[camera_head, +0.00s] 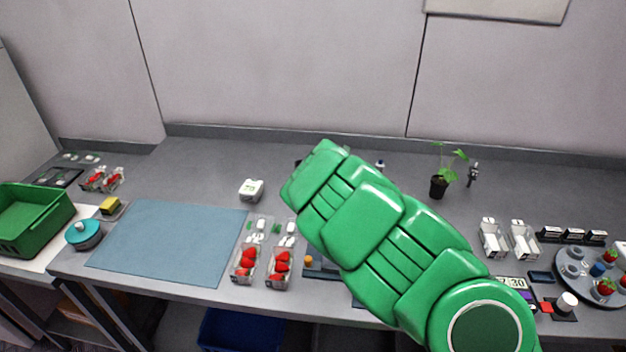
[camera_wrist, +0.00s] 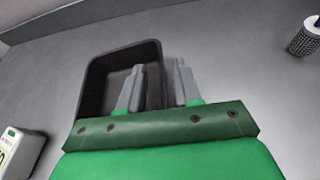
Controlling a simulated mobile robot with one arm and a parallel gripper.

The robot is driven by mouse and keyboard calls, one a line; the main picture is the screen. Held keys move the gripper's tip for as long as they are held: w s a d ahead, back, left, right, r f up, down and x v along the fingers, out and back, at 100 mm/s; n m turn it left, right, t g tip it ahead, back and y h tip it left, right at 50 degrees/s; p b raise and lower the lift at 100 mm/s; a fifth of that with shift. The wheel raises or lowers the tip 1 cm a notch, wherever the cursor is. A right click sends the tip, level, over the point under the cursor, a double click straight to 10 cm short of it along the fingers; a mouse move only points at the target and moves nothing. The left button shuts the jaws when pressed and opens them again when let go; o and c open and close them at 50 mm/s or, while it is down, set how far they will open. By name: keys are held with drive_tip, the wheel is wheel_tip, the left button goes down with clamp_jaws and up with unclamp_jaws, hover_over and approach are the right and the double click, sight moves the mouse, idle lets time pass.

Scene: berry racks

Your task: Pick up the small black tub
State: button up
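The small black tub (camera_wrist: 98,84) is open-topped and sits on the grey worktop in the wrist view. My gripper (camera_wrist: 161,66) is at the tub's right wall with its two grey fingers apart. The left finger is over the inside of the tub and the right finger is outside it, with the wall between them. Gaps show between the fingers and the wall, so the gripper looks open. The near part of the tub is hidden by my gripper. In the head view my green arm covers the gripper and nearly all of the tub.
A white box (camera_wrist: 20,150) stands left of the tub; it also shows in the head view (camera_head: 252,190). A dark patterned cylinder (camera_wrist: 305,40) is at the upper right. A potted plant (camera_head: 439,186) stands right of my arm. Berry punnets (camera_head: 245,264) sit in front.

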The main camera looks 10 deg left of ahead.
drive_tip(key=shift+w, duration=0.2)
drive_tip(key=shift+c, duration=0.2)
clamp_jaws()
